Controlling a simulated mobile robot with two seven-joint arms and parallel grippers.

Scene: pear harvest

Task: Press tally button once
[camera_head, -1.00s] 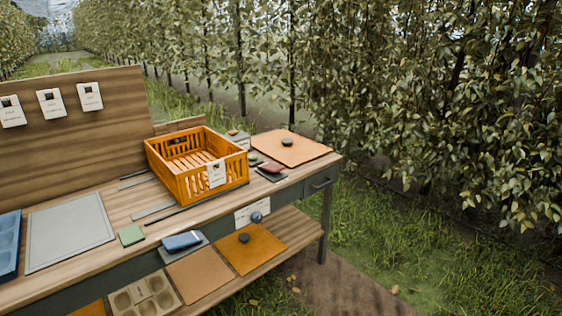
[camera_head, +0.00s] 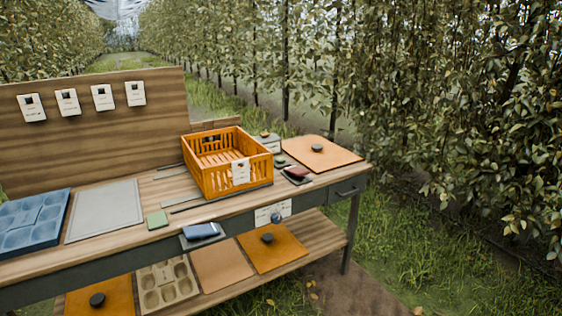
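I cannot tell for sure which item is the tally button. A small grey box (camera_head: 267,143) with a dark spot on top stands behind the orange crate, partly hidden by it. A round blue-grey knob (camera_head: 276,219) sits beside a white label (camera_head: 266,212) on the bench's front edge. Neither of my grippers shows in the head view.
The wooden bench (camera_head: 130,232) carries an orange slatted crate (camera_head: 207,182), a blue tray (camera_head: 32,222), a grey mat (camera_head: 104,210) and an orange board (camera_head: 335,156) with a dark knob. Grass lies open to the right.

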